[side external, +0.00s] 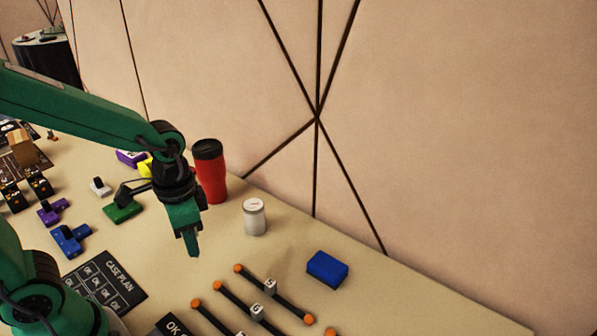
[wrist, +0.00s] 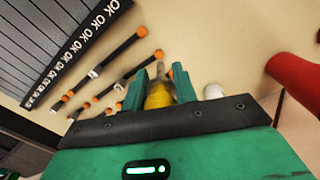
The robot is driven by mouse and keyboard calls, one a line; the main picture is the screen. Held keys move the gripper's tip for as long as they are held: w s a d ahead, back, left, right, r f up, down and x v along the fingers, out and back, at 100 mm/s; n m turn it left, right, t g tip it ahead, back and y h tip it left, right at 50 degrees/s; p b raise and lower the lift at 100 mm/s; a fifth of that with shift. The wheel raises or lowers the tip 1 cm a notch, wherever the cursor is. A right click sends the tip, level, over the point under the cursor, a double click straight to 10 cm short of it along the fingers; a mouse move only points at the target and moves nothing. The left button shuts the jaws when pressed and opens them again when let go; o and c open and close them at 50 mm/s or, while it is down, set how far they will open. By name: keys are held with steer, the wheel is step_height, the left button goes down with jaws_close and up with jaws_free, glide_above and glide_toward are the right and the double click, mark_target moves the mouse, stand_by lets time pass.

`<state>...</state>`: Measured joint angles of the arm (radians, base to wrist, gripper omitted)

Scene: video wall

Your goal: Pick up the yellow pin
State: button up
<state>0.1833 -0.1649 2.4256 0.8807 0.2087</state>
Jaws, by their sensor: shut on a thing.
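My gripper (side external: 192,248) hangs over the table with its fingers pointing down, in front of the red tumbler in the side external view. In the wrist view, the yellow pin (wrist: 158,96) shows between the green fingers of my gripper, which are shut on it. In the side external view I cannot make out the pin at the fingertips. The fingertips appear above the table, but their exact height is hard to tell.
A red tumbler (side external: 210,171), a white jar (side external: 254,217) and a blue block (side external: 327,269) stand near the wall. Dark rods with orange ends (side external: 273,294) lie in front.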

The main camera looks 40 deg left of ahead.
steer(key=shift+s+d+r, duration=0.1)
steer(key=shift+d+r, duration=0.15)
steer(key=shift+d, duration=0.1)
steer(key=shift+r, duration=0.1)
stand_by(0.5)
